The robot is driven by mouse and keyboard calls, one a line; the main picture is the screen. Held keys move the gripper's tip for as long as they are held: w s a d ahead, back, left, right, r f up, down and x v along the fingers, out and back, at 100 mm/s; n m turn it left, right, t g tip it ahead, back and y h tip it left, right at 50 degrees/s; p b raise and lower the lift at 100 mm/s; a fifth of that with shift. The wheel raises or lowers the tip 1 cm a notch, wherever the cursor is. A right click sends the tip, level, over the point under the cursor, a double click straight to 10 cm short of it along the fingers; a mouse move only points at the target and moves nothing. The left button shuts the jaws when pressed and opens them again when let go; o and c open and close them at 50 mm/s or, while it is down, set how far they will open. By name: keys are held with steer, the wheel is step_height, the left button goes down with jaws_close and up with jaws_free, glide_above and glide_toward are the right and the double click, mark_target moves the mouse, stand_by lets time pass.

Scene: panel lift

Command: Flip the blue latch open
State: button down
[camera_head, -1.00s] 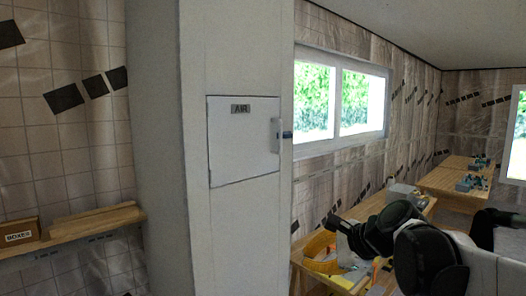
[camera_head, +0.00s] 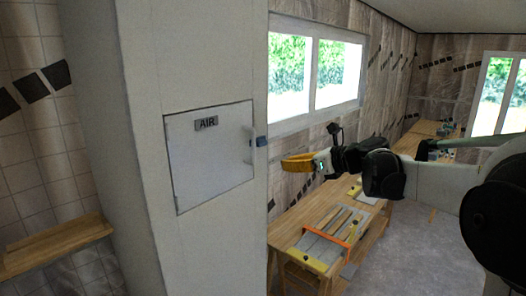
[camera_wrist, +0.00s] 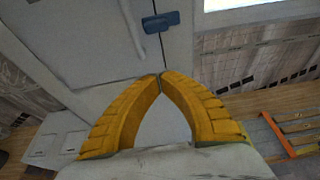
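The small blue latch (camera_head: 261,141) sits at the right edge of a white panel door (camera_head: 205,165) marked AIR, on a white column. In the wrist view the latch (camera_wrist: 160,22) shows at the top middle, across a dark seam. My gripper (camera_head: 284,163) has yellow fingers and is to the right of the latch and a little lower in the head view. In the wrist view the fingertips (camera_wrist: 161,77) meet with nothing visible between them. They appear below the latch and apart from it.
A pale handle (camera_head: 250,146) stands out from the door beside the latch. A wooden workbench (camera_head: 325,215) with tools stands behind and below my arm. A wooden shelf (camera_head: 55,245) is at the left. A window (camera_head: 318,75) is behind the column.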

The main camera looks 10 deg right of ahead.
mark_target(261, 142)
steer(key=w+a+p, duration=0.4)
steer(key=w+a, duration=0.1)
steer(key=w, duration=0.3)
steer(key=shift+a+r, duration=0.25)
steer(key=shift+r, duration=0.05)
steer(key=shift+s, duration=0.15)
